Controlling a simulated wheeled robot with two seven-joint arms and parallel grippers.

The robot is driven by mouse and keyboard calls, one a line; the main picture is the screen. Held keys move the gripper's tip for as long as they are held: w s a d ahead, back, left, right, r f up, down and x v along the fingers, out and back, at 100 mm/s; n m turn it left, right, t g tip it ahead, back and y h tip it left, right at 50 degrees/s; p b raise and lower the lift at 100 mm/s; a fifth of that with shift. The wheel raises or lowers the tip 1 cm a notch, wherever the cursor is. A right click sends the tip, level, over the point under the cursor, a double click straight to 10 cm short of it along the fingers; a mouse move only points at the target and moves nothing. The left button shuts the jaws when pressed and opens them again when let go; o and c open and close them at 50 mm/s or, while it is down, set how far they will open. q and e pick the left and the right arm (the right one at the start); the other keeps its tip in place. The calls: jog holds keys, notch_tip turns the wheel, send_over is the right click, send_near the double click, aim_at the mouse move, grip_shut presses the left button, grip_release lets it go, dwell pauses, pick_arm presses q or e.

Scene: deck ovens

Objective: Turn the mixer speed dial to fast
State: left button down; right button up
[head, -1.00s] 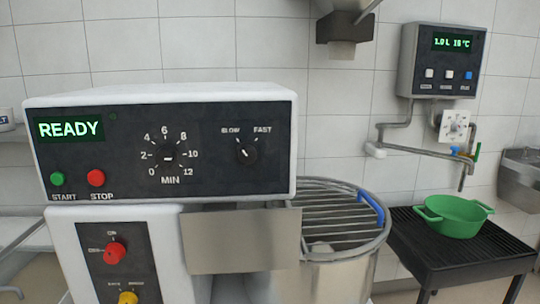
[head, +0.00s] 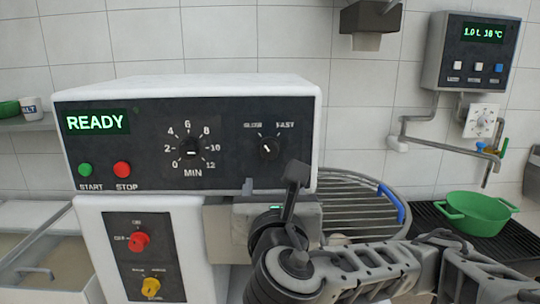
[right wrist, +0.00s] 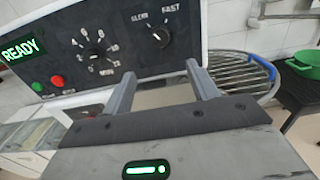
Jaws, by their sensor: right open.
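The mixer speed dial (head: 269,149) is a small black knob on the dark control panel, under the labels SLOW and FAST. Its white mark points up and left, to the SLOW side. In the right wrist view the dial (right wrist: 160,37) shows ahead, between and beyond the fingertips. My right gripper (head: 272,180) is open and empty, just below and in front of the dial, apart from it. Its two fingers (right wrist: 161,70) stand wide apart in the right wrist view. My left gripper is not in view.
The panel also has a READY display (head: 96,122), a minute dial (head: 191,149), green START (head: 85,169) and red STOP (head: 122,169) buttons. Below are red (head: 139,242) and yellow (head: 150,286) knobs. A wire bowl guard (head: 350,205) lies behind my right arm; a green pot (head: 475,213) stands right.

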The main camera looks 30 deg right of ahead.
aim_at(270, 152)
jog(key=p+x, duration=0.1)
jog(key=x, duration=1.4)
jog(key=shift+w+d, duration=0.25)
jog(key=c, duration=1)
